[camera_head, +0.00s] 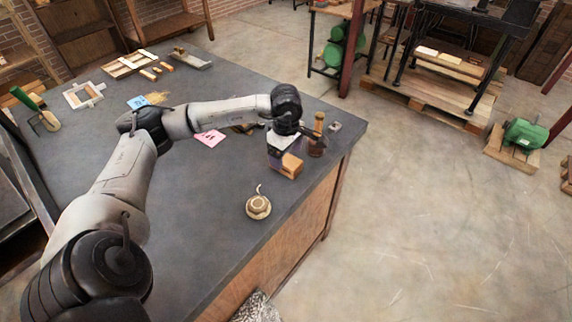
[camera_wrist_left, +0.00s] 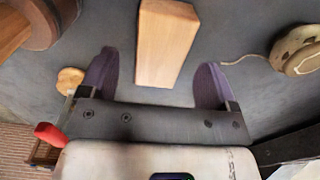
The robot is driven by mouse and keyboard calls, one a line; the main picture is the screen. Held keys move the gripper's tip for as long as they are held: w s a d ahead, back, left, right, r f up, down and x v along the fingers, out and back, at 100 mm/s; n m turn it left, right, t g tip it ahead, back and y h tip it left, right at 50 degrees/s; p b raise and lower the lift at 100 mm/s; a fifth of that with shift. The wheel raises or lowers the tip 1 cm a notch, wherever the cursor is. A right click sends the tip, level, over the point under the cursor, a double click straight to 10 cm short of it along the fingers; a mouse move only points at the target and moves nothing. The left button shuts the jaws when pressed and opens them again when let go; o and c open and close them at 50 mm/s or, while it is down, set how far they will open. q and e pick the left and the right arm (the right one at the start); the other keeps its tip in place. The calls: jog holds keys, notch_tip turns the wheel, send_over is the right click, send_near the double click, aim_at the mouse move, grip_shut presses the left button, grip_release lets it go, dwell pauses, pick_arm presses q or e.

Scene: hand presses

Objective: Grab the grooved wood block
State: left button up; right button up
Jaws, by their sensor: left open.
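The wood block (camera_head: 292,166) is a light brown block on the dark table top near its right edge. In the left wrist view the block (camera_wrist_left: 166,42) lies ahead of and partly between the two purple fingers, with gaps on both sides. No groove shows clearly on its visible faces. My left gripper (camera_head: 279,157) is just beside the block in the head view, pointing down. In the left wrist view my left gripper (camera_wrist_left: 158,62) is open and empty. My right gripper is in neither view.
A round tan object with a cord (camera_head: 258,205) sits in front of the block, also in the wrist view (camera_wrist_left: 298,50). A brown bottle-shaped object (camera_head: 317,135) stands close behind the gripper. A pink note (camera_head: 209,138) lies left. The table's right edge is near.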

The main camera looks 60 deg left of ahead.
pick_arm(q)
notch_tip(320, 180, down, 3)
jog(key=shift+r, duration=0.1)
jog(key=c, duration=1.1)
